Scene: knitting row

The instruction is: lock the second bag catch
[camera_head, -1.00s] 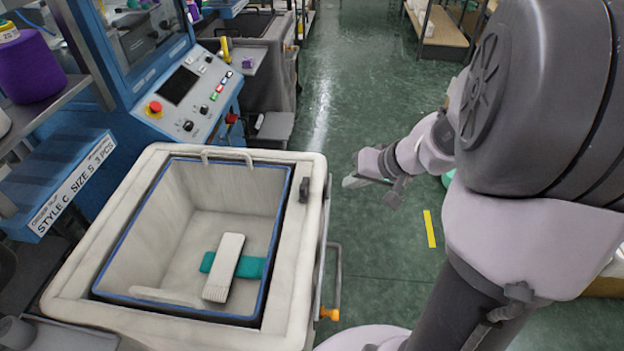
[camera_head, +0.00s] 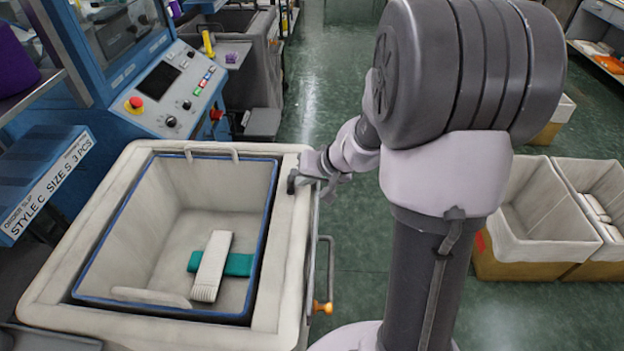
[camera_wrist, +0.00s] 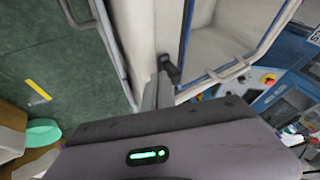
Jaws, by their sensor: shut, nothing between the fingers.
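The bag (camera_head: 235,175) is a pale fabric liner with a blue edge, set inside a padded cream cart. A white ribbed knit piece (camera_head: 211,267) lies across a teal band (camera_head: 237,264) on its floor. A small dark catch (camera_head: 292,184) sits on the right rim; it also shows in the wrist view (camera_wrist: 170,68). My gripper (camera_head: 302,182) is shut and empty, reaching over the rim from the right, with its tips right at the catch. In the wrist view my gripper (camera_wrist: 155,90) partly covers the catch's near end; I cannot tell whether they touch.
A metal handle (camera_head: 328,270) with an orange knob stands out from the cart's right side. A blue machine with a control panel (camera_head: 170,90) stands behind left. Lined bins (camera_head: 535,215) stand on the right. Green floor lies open behind the cart.

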